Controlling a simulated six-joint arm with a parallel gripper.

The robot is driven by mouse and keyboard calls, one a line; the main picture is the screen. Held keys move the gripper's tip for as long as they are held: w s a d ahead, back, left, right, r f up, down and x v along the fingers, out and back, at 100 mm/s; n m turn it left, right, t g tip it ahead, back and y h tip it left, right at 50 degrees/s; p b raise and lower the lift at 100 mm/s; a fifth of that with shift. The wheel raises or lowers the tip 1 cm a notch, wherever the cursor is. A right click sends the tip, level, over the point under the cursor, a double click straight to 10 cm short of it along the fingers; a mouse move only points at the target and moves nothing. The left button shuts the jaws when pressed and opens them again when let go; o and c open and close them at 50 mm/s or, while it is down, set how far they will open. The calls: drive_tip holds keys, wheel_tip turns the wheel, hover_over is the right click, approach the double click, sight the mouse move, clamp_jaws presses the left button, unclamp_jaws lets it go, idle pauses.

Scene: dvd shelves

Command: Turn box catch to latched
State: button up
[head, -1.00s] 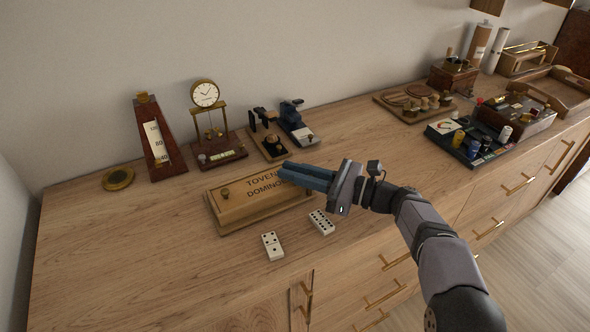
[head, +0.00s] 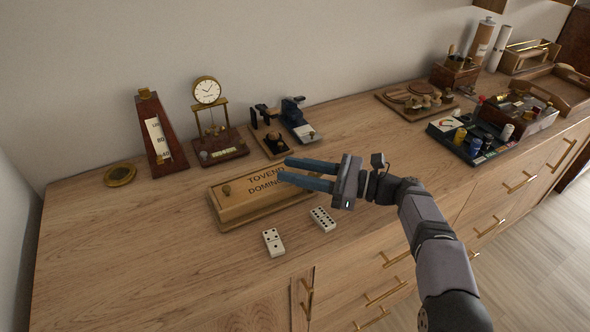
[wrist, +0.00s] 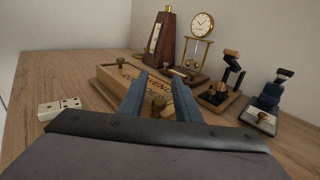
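The wooden domino box (head: 234,210) lies on the cabinet top, its lettered lid facing up. It also shows in the wrist view (wrist: 108,75). A round brass knob (head: 226,190) stands on its left end, at the far end in the wrist view (wrist: 121,61). A second brass piece (wrist: 158,103) shows between my fingers in the wrist view, at the near end; the head view hides it. I cannot tell which is the catch or its setting. My gripper (head: 282,169) is open, its blue fingers apart above the right part of the box. It grips nothing visible.
Two dominoes (head: 273,242) (head: 322,219) lie in front of the box. A metronome (head: 160,140), a clock (head: 207,92) and small devices (head: 298,122) stand behind it. A brass disc (head: 120,175) lies left. The cabinet top is clear at front left.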

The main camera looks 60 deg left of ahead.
drive_tip(key=shift+w, duration=0.1)
drive_tip(key=shift+b+v, duration=0.45)
drive_tip(key=shift+v, duration=3.15)
